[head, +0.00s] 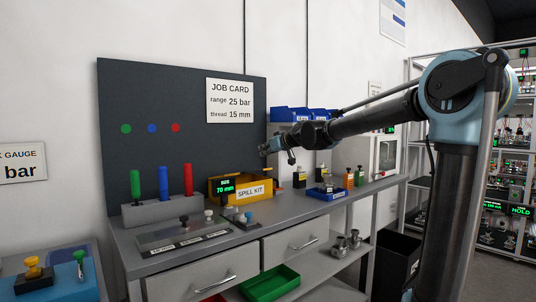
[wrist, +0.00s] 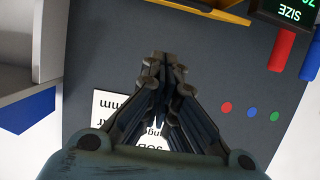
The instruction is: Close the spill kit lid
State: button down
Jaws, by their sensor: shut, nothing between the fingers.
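The spill kit (head: 254,192) is a yellow box with a white label, on the grey bench against the dark back panel. A yellow edge runs along its back and top; whether this is a raised lid is too small to tell. A yellow edge (wrist: 205,10), likely of the spill kit, crosses the top of the wrist view. My gripper (head: 266,150) is above and behind the box, near the back panel, apart from it. In the wrist view my gripper (wrist: 163,72) has its fingers together and empty, in front of the panel.
A green-lit size display (head: 225,185) stands at the spill kit's left front. Left of it are coloured handles in a grey block (head: 160,211). Blue bins (head: 290,114) stand behind on the right.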

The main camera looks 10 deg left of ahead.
jog(key=w+a+f, duration=0.3)
jog(key=a+f, duration=0.1)
jog(key=f, duration=0.2)
jog(key=shift+w, duration=0.15)
jog(key=shift+a, duration=0.1)
dwell(0.3)
notch_tip(320, 180, down, 7)
jog(key=s+d, duration=0.1)
jog(key=shift+s+d+r, duration=0.15)
jog(key=shift+d, duration=0.15)
